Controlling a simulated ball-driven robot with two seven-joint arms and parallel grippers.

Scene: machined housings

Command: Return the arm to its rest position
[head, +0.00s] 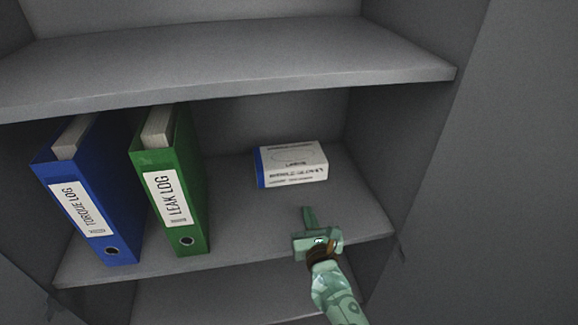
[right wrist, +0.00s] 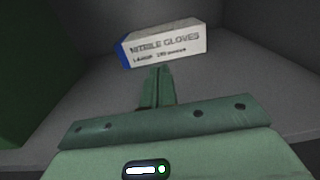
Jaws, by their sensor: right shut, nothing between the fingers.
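My right gripper (head: 308,218) is green and reaches in from the lower right in the head view, over the front of the middle shelf. It is shut and empty. In the right wrist view its closed fingers (right wrist: 158,88) point at a white and blue box of nitrile gloves (right wrist: 165,44). The glove box (head: 291,164) stands on the shelf behind the fingertips. In the head view a gap shows between the fingertips and the box. My left gripper is not in view.
A blue binder (head: 88,190) marked torque log and a green binder (head: 170,182) marked leak log stand on the middle shelf (head: 235,232) at the left. An upper shelf (head: 230,58) hangs above. The grey cabinet side wall (head: 410,150) closes the right side.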

